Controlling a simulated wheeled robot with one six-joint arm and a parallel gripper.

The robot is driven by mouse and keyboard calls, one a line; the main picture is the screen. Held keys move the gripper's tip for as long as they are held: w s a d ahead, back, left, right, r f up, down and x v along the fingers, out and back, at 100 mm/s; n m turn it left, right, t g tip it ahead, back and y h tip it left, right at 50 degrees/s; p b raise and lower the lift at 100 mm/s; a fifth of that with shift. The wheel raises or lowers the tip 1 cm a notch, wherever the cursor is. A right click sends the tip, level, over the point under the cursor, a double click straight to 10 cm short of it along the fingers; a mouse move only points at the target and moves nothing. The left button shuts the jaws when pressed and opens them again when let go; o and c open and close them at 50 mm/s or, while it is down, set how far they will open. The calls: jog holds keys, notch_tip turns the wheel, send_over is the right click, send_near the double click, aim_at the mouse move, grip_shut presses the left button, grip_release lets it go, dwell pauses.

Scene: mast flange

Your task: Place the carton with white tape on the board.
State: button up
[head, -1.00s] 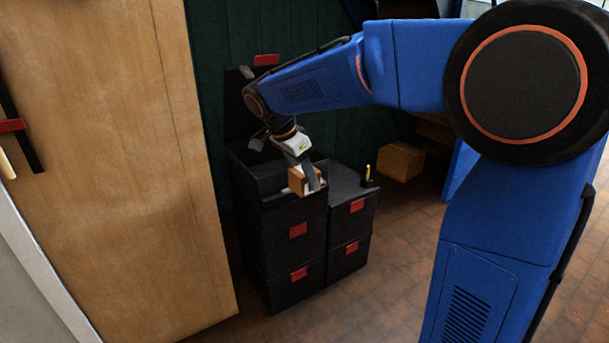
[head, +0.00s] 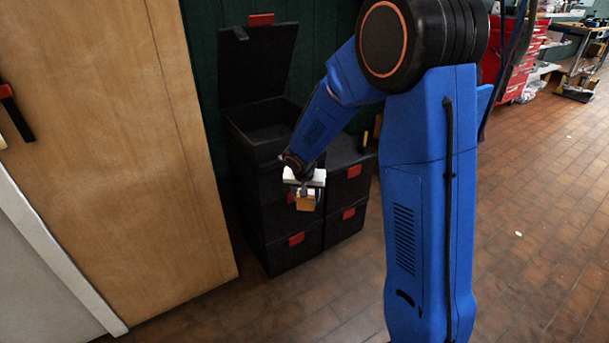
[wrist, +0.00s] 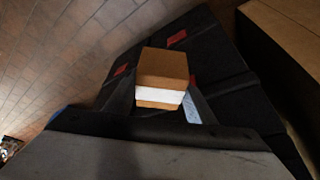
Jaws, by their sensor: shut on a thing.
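The carton with white tape (wrist: 162,70) is a small brown box with a white band across it, in the wrist view. My gripper (head: 306,192) is shut on it. In the head view the carton (head: 305,203) hangs below my gripper, in front of the black boxes and clear of them. No board can be made out in either view.
Stacked black boxes with red latches (head: 296,239) stand against the dark green wall. The top left box (head: 262,140) has its lid up and looks empty. A yellow-and-black item (head: 364,139) stands on the right stack. A wooden panel (head: 160,150) is at the left.

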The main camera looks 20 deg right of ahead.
jog(key=w+d+f+n+y, duration=0.1)
jog(key=w+f+n, duration=0.1)
jog(key=f, duration=0.5)
jog(key=w+d+f+n+y, duration=0.1)
jog(key=w+f+n, duration=0.1)
jog(key=f, duration=0.6)
jog(key=shift+w+d+f+n+t, duration=0.25)
jog(key=shift+w+n+t, duration=0.1)
jog(key=shift+n, duration=0.25)
